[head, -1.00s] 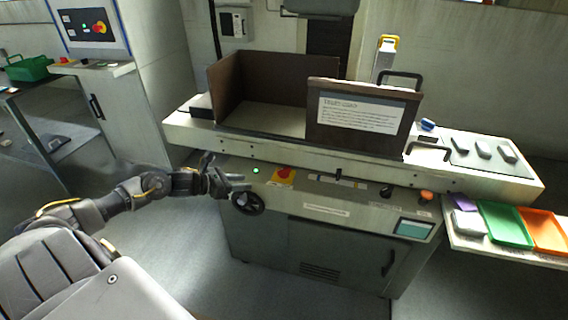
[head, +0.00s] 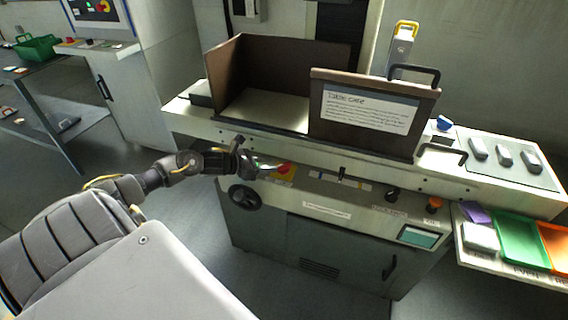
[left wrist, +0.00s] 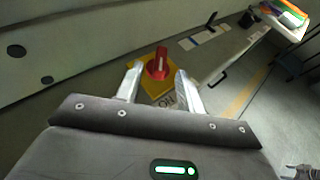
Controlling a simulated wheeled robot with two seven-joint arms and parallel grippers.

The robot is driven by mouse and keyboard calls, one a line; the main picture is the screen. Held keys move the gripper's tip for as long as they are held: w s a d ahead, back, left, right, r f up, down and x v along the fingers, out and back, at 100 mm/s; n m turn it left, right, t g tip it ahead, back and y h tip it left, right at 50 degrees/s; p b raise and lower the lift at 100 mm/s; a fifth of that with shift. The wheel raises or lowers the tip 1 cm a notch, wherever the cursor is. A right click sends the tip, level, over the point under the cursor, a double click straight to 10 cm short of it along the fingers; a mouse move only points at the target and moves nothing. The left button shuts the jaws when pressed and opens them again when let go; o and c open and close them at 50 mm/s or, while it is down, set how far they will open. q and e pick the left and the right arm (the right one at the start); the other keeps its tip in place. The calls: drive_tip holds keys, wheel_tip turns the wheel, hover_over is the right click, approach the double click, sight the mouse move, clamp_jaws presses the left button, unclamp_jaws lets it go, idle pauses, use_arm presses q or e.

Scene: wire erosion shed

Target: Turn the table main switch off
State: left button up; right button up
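The main switch is a red rotary knob (head: 287,169) on a yellow plate, on the front panel of the grey machine. My left gripper (head: 266,166) is just left of the knob in the head view. In the left wrist view its two fingers (left wrist: 158,75) are apart, with the knob between and slightly beyond the tips; contact cannot be told.
A black handwheel (head: 245,197) sits below my left gripper. A small lever (head: 342,174), a black knob (head: 392,195) and an orange button (head: 434,204) lie further right on the panel. A brown guard with a sign (head: 365,108) stands above.

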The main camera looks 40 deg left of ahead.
sight(283, 164)
use_arm(q)
drive_tip(key=x, duration=0.6)
drive_tip(key=shift+w+d+p, duration=0.25)
drive_tip(key=shift+w+p, duration=0.05)
drive_tip(key=shift+p, duration=0.1)
clamp_jaws()
